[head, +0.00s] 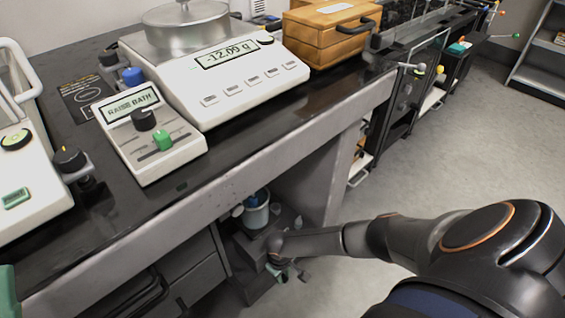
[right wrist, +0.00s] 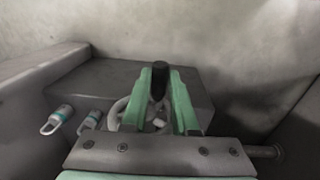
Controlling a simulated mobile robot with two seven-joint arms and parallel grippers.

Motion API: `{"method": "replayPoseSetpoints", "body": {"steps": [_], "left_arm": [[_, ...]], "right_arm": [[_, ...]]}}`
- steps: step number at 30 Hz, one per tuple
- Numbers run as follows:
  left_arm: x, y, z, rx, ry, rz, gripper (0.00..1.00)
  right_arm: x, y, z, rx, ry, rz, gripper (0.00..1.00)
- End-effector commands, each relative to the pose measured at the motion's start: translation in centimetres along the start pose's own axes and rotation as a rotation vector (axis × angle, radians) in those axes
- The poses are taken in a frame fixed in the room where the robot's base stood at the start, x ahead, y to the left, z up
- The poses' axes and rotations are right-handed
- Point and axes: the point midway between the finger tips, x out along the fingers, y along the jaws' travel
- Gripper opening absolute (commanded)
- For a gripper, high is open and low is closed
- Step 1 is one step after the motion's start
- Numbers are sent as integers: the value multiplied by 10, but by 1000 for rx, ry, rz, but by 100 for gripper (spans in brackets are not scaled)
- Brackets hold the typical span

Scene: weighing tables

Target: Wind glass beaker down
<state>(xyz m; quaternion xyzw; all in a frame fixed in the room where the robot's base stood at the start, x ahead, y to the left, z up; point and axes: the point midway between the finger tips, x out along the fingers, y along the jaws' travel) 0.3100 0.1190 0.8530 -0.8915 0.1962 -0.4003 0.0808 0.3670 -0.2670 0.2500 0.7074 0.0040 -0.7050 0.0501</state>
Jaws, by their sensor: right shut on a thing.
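The glass beaker (head: 257,213) stands under the bench in the head view, with something blue at its top. Below it is a dark grey stand (head: 255,283). My right gripper (head: 277,254) reaches in under the bench from the right, beside the stand and just below the beaker. In the right wrist view its green fingers (right wrist: 160,98) are closed around a black upright crank knob (right wrist: 160,77) at the grey box. A pale ring-like part behind the fingers is partly hidden. A green piece at the head view's lower left edge may be my left gripper (head: 8,292); its jaws cannot be made out.
On the bench stand a balance (head: 222,77) reading about -12.09 g, a control box (head: 148,135) labelled "RAISE BATH" and a wooden case (head: 326,38). Drawers (head: 185,283) lie left of the stand. Two small hooked weights (right wrist: 57,118) show in the wrist view. Open floor lies right.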

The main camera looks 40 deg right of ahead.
Motion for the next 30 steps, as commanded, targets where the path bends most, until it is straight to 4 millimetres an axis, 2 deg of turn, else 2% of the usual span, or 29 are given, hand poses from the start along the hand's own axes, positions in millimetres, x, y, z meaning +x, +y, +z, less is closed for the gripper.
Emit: {"method": "replayPoseSetpoints", "body": {"steps": [1, 4, 15, 30], "left_arm": [[6, -4, -7, -1, 2, -1, 50], [9, -6, -10, -6, 5, -1, 50], [8, -5, -9, -5, 7, 5, 50], [7, -4, -8, -4, 6, 0, 50]], "right_arm": [[-3, -2, 2, 1, -5, 34, 0], [0, -2, 2, 1, -5, 112, 0], [6, 3, 2, 2, -4, 345, 0], [7, 6, 2, 2, -3, 430, 0]]}}
